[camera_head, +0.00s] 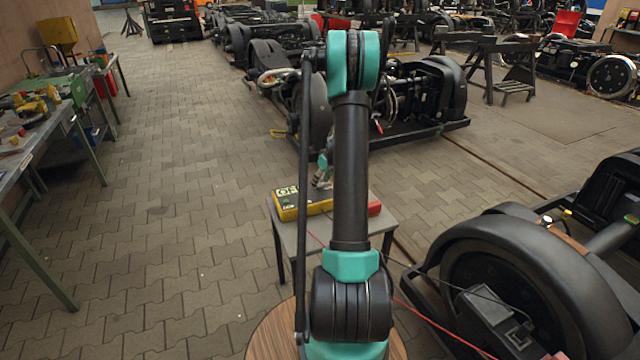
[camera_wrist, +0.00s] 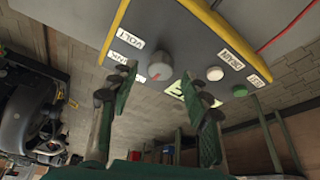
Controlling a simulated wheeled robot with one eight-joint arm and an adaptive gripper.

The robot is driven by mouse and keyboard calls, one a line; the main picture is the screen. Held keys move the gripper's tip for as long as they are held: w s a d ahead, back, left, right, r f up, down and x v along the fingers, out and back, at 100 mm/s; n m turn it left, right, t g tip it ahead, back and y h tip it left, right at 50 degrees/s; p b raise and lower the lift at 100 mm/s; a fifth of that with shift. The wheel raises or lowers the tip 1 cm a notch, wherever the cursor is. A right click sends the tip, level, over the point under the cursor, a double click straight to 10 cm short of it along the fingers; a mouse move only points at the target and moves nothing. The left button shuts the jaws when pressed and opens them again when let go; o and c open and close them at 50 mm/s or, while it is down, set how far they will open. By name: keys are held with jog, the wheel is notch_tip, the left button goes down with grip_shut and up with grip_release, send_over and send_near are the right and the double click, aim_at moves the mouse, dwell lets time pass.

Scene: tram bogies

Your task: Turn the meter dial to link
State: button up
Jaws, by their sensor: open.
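The meter (camera_head: 310,202) is a yellow-edged box with a grey face, lying on a small grey table. In the wrist view its face (camera_wrist: 185,30) shows a round grey dial (camera_wrist: 160,70) with a small red mark. A VOLT label (camera_wrist: 130,38) and a second label (camera_wrist: 117,57) sit left of the dial; the second is hard to read. My gripper (camera_wrist: 158,82) is open, one finger on each side of the dial in the picture. I cannot tell whether they touch it. In the head view my gripper (camera_head: 322,174) is over the meter, partly hidden by my arm.
On the meter face are a white button (camera_wrist: 215,73), a green button (camera_wrist: 240,90) and a display (camera_wrist: 186,88) partly covered by a finger. The small table (camera_head: 290,232) stands near a bogie wheel (camera_head: 500,265). A workbench (camera_head: 40,130) is at left; paving between is clear.

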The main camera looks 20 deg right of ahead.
jog(key=shift+x, duration=0.8)
grip_shut()
jog(key=shift+m, duration=0.4)
jog(key=m, duration=0.1)
jog(key=m+h, duration=0.1)
jog(key=m, duration=0.1)
jog(key=shift+a+t+h, duration=0.2)
jog(key=shift+t+h, duration=0.1)
jog(key=shift+m+h, duration=0.8)
jog(key=shift+m, duration=1.7)
